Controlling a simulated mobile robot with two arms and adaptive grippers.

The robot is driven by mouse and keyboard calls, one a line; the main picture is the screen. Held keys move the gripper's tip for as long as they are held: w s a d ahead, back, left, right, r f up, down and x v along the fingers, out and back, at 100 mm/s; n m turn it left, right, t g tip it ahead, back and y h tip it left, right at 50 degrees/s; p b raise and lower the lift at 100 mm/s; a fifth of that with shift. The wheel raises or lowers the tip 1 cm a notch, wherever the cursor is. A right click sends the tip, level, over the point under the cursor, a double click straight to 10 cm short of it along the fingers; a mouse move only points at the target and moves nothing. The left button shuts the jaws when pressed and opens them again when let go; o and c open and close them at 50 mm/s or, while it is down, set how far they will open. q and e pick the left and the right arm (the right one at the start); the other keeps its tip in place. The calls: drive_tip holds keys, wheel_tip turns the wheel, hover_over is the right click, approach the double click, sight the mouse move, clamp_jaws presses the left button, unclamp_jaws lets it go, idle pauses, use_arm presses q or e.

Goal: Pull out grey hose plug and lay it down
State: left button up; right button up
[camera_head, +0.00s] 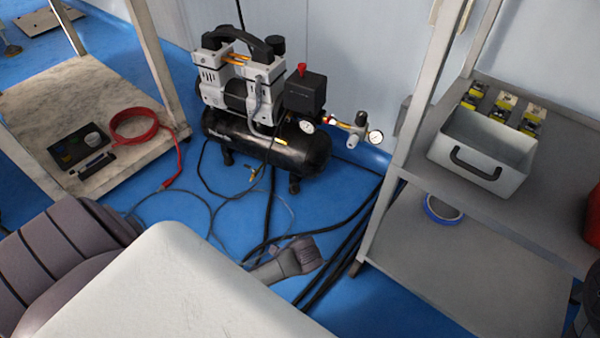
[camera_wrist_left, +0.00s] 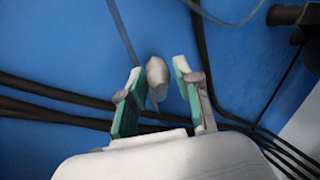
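My left gripper (camera_wrist_left: 157,70) is open in the left wrist view, its two green-padded fingers apart. A pale, rounded piece (camera_wrist_left: 157,76) shows between the fingers, with gaps on both sides; I cannot tell whether it is the grey hose plug. A thin grey hose (camera_wrist_left: 122,32) runs across the floor behind it. In the head view, the fingers of my left gripper cannot be made out behind my pale arm link. The air compressor (camera_head: 265,140) stands behind, with a small brass fitting (camera_head: 252,173) low at its front.
Black cables (camera_head: 345,245) cross the blue floor beside the grey shelf (camera_head: 470,260). A grey bin (camera_head: 480,155) stands on its upper board and a blue tape roll (camera_head: 443,208) on the lower. A red hose (camera_head: 135,128) lies on the low marbled board at left.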

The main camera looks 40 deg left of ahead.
use_arm(q)
drive_tip(key=shift+o, duration=0.9)
drive_tip(key=shift+r, duration=0.1)
drive_tip(key=v, duration=1.2)
